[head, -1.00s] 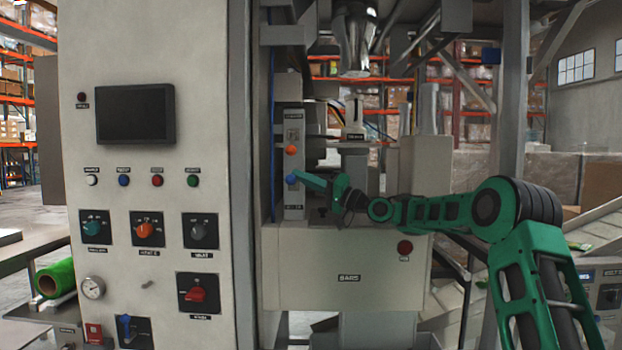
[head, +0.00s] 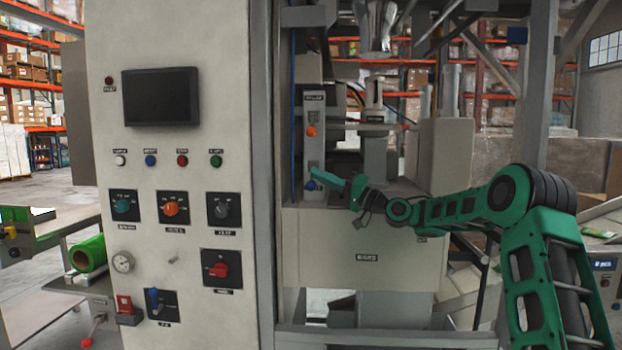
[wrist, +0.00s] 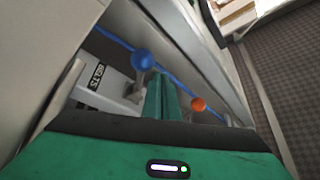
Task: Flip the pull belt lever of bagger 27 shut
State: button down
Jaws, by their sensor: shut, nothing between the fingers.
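The lever with the blue ball knob (head: 312,185) is low on a narrow grey plate (head: 314,150) behind the control cabinet, right of its edge. In the wrist view, the blue knob (wrist: 142,60) is beside a label (wrist: 97,77) that seems to read BELTS. My gripper (head: 320,177) is shut and empty, its fingertips right at the blue knob. In the wrist view, the shut fingers (wrist: 160,88) are just right of the knob; whether they touch it I cannot tell. A second lever with an orange knob (head: 311,131) sits higher on the plate.
The control cabinet (head: 186,265) with dials and a dark screen (head: 161,96) stands close on the left. A pale machine housing (head: 365,255) is below my gripper. A metal post (head: 535,100) rises behind my arm on the right.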

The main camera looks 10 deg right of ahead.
jog(key=shift+d, duration=0.1)
dwell(0.5)
jog(key=v, duration=1)
jog(key=shift+d+f, duration=0.3)
jog(key=shift+s, duration=0.15)
jog(key=s+a+f+n+g+h, duration=0.1)
jog(key=s+a+f+g+h, duration=0.15)
jog(key=f, duration=0.25)
jog(key=s+a+f+g+h, duration=0.1)
jog(key=a+f+h, duration=0.1)
jog(key=a+f, duration=0.15)
jog(key=s+d+f+g+h, duration=0.3)
jog(key=s+f+h, duration=0.2)
jog(key=s+f, duration=0.25)
jog(key=s+d+f+m+g+h, duration=0.2)
jog(key=s+d+f, duration=0.1)
jog(key=s, duration=1.1)
jog(key=s+d+f+m+g+h, duration=0.2)
jog(key=s+d, duration=0.3)
jog(key=s, duration=1)
jog(key=s+d+f+m+g+h, duration=0.2)
jog(key=s+d+f+g, duration=0.2)
jog(key=s, duration=1)
jog(key=shift+s+d+m+h, duration=0.15)
jog(key=shift+s+m+h, duration=0.15)
jog(key=shift+h, duration=0.05)
